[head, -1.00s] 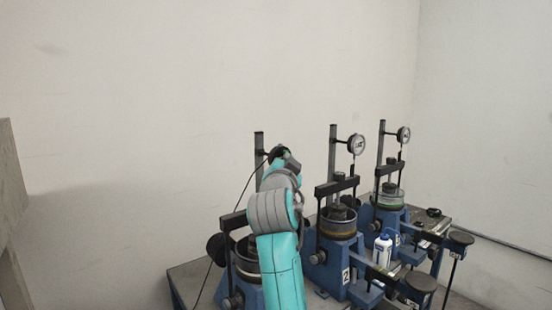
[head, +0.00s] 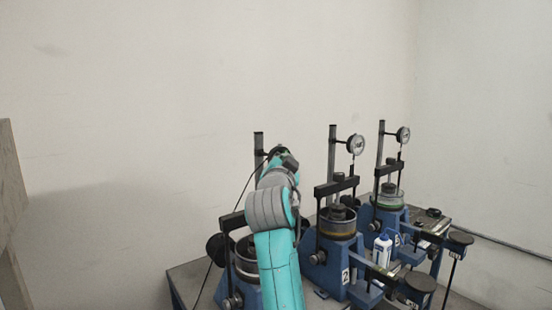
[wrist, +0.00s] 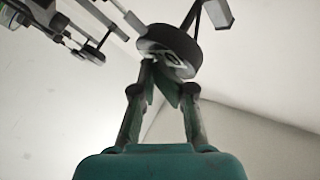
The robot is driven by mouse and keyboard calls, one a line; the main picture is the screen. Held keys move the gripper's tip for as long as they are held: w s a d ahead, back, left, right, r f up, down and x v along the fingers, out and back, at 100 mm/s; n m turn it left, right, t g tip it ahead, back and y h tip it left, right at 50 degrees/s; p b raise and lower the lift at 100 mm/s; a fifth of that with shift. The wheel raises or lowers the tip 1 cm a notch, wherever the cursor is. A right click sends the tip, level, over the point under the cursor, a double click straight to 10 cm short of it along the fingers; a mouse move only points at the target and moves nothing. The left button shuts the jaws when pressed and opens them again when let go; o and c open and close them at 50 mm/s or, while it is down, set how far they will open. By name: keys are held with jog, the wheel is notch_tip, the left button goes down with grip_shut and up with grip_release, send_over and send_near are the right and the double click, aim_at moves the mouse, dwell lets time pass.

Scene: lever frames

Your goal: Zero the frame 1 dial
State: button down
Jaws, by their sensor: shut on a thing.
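The dial (wrist: 168,45) is a dark round gauge with a pale face partly visible, at the top middle of the wrist view. My gripper (wrist: 168,78) has its fingertips together at the dial's lower rim, shut on it. In the head view my arm covers most of the leftmost frame (head: 258,145), which I take as frame 1. Its number is hidden, and the dial face and pointer cannot be read.
Frame 2 (head: 338,225) stands right of my arm with its own dial (head: 355,144). A third frame (head: 388,200) with a dial (head: 403,134) stands further right. A white bottle (head: 382,248) stands between them. The wall behind is bare.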

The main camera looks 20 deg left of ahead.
jog(key=shift+a+f, duration=0.25)
jog(key=shift+f, duration=0.25)
jog(key=shift+s+d, duration=0.45)
jog(key=shift+d, duration=0.1)
jog(key=s+d, duration=0.3)
jog(key=d, duration=0.2)
jog(key=shift+s+r, duration=0.15)
jog(key=shift+s, duration=0.25)
